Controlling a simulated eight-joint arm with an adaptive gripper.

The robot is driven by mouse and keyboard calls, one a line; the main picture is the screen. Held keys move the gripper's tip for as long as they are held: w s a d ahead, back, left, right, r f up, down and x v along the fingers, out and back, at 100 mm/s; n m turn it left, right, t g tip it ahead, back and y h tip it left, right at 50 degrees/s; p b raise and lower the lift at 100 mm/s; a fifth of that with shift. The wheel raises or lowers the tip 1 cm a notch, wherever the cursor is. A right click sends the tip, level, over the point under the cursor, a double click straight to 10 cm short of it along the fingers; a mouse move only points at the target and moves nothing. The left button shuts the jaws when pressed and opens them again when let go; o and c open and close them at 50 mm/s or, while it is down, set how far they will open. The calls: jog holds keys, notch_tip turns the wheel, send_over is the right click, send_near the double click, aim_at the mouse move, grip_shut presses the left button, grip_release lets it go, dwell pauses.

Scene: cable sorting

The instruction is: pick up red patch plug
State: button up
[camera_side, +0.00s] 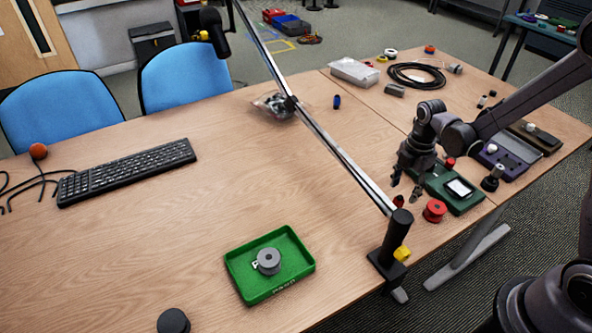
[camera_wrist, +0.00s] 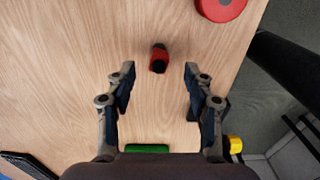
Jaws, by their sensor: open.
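The red patch plug (camera_wrist: 158,60), a short red piece with dark ends, lies on the bare wooden table. In the wrist view it sits between my two fingers and slightly beyond their tips, touching neither. In the side view the plug (camera_side: 398,202) shows just below my gripper (camera_side: 405,189), partly hidden by the black stand's pole. My gripper (camera_wrist: 159,72) points down, is open and holds nothing. The fingertips appear a little above the table.
A red round spool (camera_side: 434,211) is right of the plug, also at the wrist view's top (camera_wrist: 220,6). A green box (camera_side: 462,198) stands behind it. The black stand (camera_side: 395,238) with a yellow knob (camera_side: 402,254) is close in front. A green tray (camera_side: 236,275) stands left.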

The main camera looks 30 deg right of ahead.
aim_at(400, 196)
jog(key=shift+a+f, duration=0.15)
jog(key=shift+f, duration=1.05)
jog(key=shift+a+f, duration=0.1)
jog(key=shift+f, duration=1.05)
grip_shut()
